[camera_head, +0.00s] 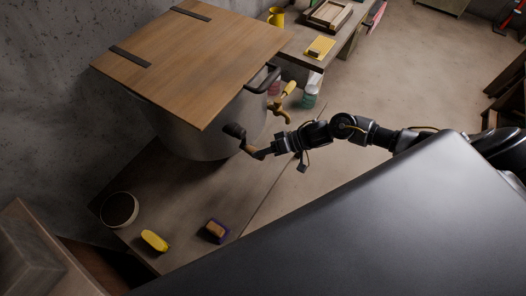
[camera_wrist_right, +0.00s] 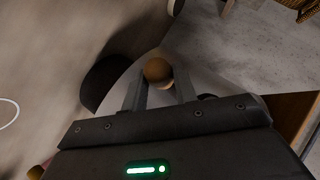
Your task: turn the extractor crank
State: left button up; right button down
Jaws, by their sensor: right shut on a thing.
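The extractor is a large metal drum (camera_head: 205,135) under a wooden lid (camera_head: 195,60) with two dark straps. My right gripper (camera_head: 263,152) reaches in from the right at the crank's end. In the right wrist view, its two fingers (camera_wrist_right: 160,90) are shut on the round wooden crank knob (camera_wrist_right: 158,70). A dark rounded part (camera_wrist_right: 100,82) shows just left of the fingers. My left gripper is not in view.
A dark round dish (camera_head: 119,209), a yellow object (camera_head: 154,240) and a brown-and-purple block (camera_head: 216,230) lie below the drum. Open floor (camera_head: 385,75) lies right.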

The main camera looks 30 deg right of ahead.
jog(key=shift+s+a, duration=0.2)
jog(key=shift+a, duration=0.05)
jog(key=c, duration=1.1)
grip_release()
jog(key=shift+w+d, duration=0.1)
jog(key=shift+d, duration=0.1)
jog(key=shift+c, duration=0.2)
jog(key=shift+o, duration=0.6)
jog(key=b+v, duration=0.2)
jog(key=v, duration=0.9)
jog(key=shift+a, duration=0.1)
